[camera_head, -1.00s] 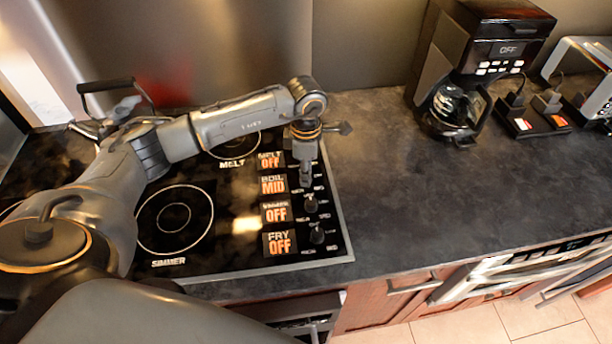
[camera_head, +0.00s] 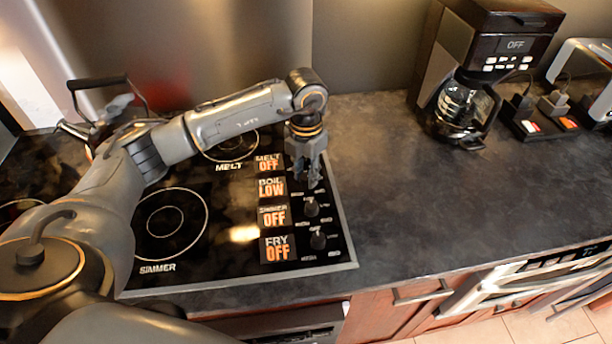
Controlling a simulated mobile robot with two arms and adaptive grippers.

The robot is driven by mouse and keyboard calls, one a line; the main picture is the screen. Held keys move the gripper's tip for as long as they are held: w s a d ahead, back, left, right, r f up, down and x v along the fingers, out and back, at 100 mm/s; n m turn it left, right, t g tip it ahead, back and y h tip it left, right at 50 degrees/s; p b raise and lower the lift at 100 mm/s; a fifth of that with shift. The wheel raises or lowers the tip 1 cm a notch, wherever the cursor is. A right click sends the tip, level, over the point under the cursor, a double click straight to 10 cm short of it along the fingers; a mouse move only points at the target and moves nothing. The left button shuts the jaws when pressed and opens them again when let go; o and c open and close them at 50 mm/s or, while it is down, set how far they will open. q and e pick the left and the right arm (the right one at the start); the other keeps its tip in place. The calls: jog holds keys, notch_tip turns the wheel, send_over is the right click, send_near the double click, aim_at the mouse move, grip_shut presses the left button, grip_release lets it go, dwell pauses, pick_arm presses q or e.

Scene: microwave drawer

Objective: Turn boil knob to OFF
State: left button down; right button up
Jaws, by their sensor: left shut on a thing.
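The boil label (camera_head: 272,187) on the black stove top reads LOW. The boil knob sits just right of it and is mostly hidden under my left gripper (camera_head: 308,180). My left gripper points down from above and is shut on the boil knob. The melt label (camera_head: 269,163), simmer label (camera_head: 274,215) and fry label (camera_head: 278,248) all read OFF. The simmer knob (camera_head: 312,207) and fry knob (camera_head: 318,239) stand below the gripper and are free. My right gripper does not show.
A kettle with a black handle (camera_head: 98,83) stands at the back left of the stove. A coffee maker (camera_head: 490,60) stands at the back right, with power outlets (camera_head: 540,118) beside it. The dark counter (camera_head: 400,200) right of the stove is clear.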

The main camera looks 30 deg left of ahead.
pick_arm(q)
jog(key=n+b, duration=0.1)
jog(key=n, duration=0.3)
jog(key=shift+n, duration=0.4)
jog(key=n+b, duration=0.1)
jog(key=n, duration=1.2)
jog(key=shift+n, duration=0.4)
